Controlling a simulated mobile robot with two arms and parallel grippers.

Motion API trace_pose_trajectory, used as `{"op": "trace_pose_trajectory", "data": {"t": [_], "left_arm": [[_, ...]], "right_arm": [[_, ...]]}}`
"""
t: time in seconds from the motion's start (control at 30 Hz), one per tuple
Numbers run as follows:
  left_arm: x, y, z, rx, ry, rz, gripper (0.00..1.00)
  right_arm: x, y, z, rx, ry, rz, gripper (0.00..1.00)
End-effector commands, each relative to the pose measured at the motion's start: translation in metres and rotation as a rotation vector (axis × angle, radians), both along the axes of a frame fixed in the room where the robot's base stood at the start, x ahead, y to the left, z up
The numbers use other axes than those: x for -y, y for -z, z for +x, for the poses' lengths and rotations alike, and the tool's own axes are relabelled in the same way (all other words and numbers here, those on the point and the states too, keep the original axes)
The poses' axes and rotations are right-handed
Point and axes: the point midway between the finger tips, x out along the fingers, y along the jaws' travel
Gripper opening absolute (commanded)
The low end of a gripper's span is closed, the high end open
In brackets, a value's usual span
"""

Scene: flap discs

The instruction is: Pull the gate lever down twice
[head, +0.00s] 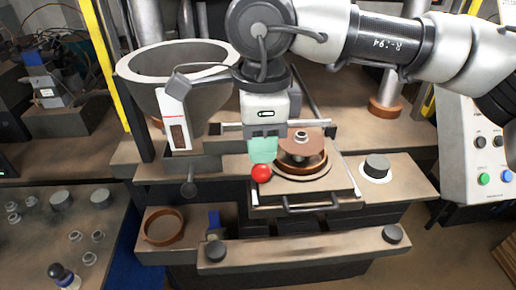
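A red ball knob (261,173) shows at the front left of the round disc fixture, and I take it as the end of the gate lever. The lever's shaft is hidden behind my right gripper. My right gripper (263,156) points down with its teal fingertips directly above the knob, overlapping its top edge in the view. The gap between its fingers does not show, so I cannot tell whether it grips or touches the lever. My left gripper is out of view.
A grey hopper (150,66) stands at the back left. The disc fixture (303,160) sits on a sliding tray with a front handle (313,207). A black knob (376,166) is to its right. A brown ring (163,227) lies in the lower left tray. A button panel (481,160) is far right.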

Motion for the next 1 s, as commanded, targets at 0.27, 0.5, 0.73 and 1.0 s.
{"op": "trace_pose_trajectory", "data": {"t": [0.27, 0.5, 0.73, 1.0], "left_arm": [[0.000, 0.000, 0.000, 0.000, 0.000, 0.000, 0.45], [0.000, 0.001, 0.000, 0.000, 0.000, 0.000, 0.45], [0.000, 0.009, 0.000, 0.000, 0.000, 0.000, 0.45], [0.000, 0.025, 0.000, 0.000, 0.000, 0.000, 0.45]], "right_arm": [[0.000, 0.000, 0.000, 0.000, 0.000, 0.001, 0.26], [0.000, 0.001, 0.000, 0.000, 0.000, 0.001, 0.26], [0.000, 0.010, 0.000, -0.001, 0.000, 0.001, 0.26], [0.000, 0.027, 0.000, 0.000, 0.000, 0.001, 0.26]]}}
